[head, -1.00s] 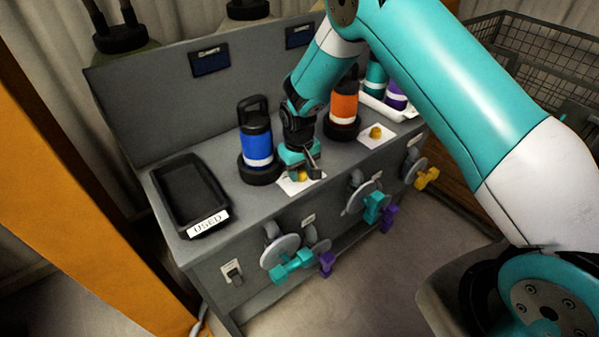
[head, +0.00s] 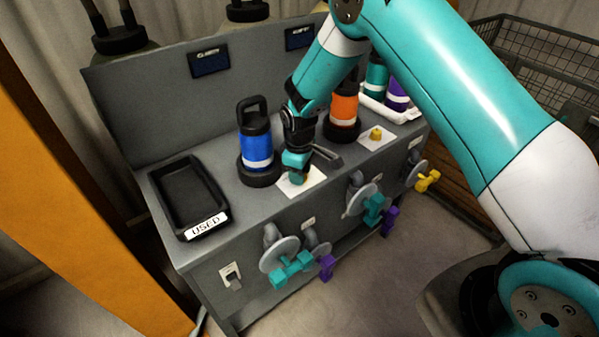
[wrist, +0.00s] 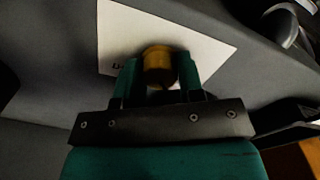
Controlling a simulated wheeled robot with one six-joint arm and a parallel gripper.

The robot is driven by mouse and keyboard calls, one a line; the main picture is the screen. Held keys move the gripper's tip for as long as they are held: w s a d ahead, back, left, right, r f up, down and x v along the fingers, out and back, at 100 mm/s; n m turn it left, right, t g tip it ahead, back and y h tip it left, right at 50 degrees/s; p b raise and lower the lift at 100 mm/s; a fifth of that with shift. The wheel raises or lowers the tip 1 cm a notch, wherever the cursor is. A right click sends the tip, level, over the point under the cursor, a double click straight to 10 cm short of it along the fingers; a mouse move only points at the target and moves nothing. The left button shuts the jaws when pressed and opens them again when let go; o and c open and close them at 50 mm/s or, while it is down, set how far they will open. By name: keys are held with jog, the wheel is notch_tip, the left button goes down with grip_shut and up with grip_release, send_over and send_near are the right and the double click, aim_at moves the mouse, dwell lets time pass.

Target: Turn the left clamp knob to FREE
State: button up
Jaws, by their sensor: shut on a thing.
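The left clamp knob is a small yellow knob (wrist: 158,64) on a white label plate (wrist: 205,42). In the wrist view my gripper (wrist: 158,75) has one teal finger on each side of the knob and is shut on it. In the head view my gripper (head: 299,178) stands over the left plate (head: 312,180) and hides most of the knob. The print on the plate is mostly hidden, so the knob's setting cannot be read. The right clamp knob (head: 376,134) is yellow and sits free on its own white plate.
A blue canister (head: 256,146) stands close left of my gripper, an orange one (head: 344,108) behind it to the right. A black tray (head: 188,195) marked USED lies at the left. Teal, purple and yellow valve handles (head: 292,268) stick out from the bench front.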

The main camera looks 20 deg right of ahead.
dwell(0.4)
jog(key=o, duration=0.9)
jog(key=r, duration=0.8)
jog(key=r+b, duration=0.1)
jog(key=r, duration=0.8)
jog(key=shift+s+a+r, duration=0.15)
jog(key=shift+s+r, duration=0.05)
jog(key=shift+r, duration=0.05)
jog(key=shift+r, duration=0.1)
